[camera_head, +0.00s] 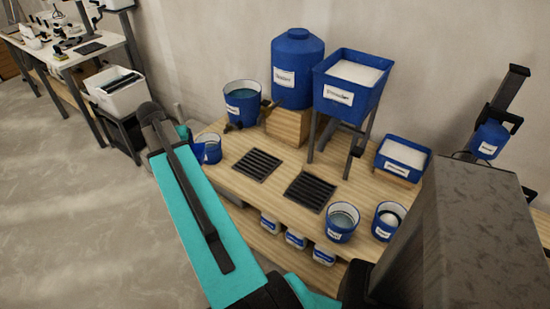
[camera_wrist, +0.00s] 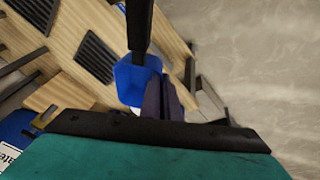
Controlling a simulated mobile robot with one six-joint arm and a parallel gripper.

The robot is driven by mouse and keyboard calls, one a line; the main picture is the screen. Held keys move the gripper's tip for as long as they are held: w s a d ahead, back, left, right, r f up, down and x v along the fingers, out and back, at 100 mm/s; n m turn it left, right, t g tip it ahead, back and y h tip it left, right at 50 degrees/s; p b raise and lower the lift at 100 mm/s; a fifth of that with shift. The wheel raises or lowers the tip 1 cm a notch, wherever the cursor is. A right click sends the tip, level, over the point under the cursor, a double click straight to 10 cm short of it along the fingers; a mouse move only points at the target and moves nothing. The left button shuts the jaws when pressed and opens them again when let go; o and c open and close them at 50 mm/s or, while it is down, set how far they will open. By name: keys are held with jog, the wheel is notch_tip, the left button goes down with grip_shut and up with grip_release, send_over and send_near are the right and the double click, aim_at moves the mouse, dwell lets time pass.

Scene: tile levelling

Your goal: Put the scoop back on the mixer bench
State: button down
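The wooden mixer bench (camera_head: 228,178) fills the middle of the head view, and its pale top also shows at the upper left of the wrist view (camera_wrist: 60,65). A small blue open vessel (camera_head: 212,150) is at the bench's left end. In the wrist view a blue piece (camera_wrist: 130,78) is beside my dark gripper parts (camera_wrist: 155,80), near the bench edge. I cannot tell whether this is the scoop or a bucket, or whether my gripper touches it. In the head view my teal arm hides most of my gripper. No scoop shows clearly elsewhere.
Two black grates (camera_head: 257,165) lie on the bench top. A blue bucket (camera_head: 242,105), a blue tank (camera_head: 297,75) and a raised blue hopper (camera_head: 350,85) stand behind. Two small buckets (camera_head: 342,222) are at the front right. A white bin (camera_head: 118,92) stands left; open floor lies beyond.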

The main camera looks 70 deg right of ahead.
jog(key=s+d+f+m+g+b, duration=0.1)
jog(key=s+d+f+m, duration=0.3)
jog(key=s+d, duration=0.6)
jog(key=s+d+f+m+g+b, duration=0.1)
jog(key=s+d+f+m, duration=0.2)
jog(key=s, duration=1.4)
jog(key=d+f, duration=0.3)
jog(key=d, duration=0.4)
jog(key=shift+d+f+m+b, duration=0.3)
jog(key=shift+m+b, duration=0.05)
jog(key=shift+m, duration=0.05)
jog(key=shift+f, duration=0.1)
jog(key=shift+f+b, duration=1.75)
jog(key=shift+f, duration=1.55)
jog(key=shift+f+b, duration=0.35)
jog(key=shift+f, duration=0.25)
jog(key=c, duration=1.9)
grip_release()
jog(key=shift+c, duration=0.2)
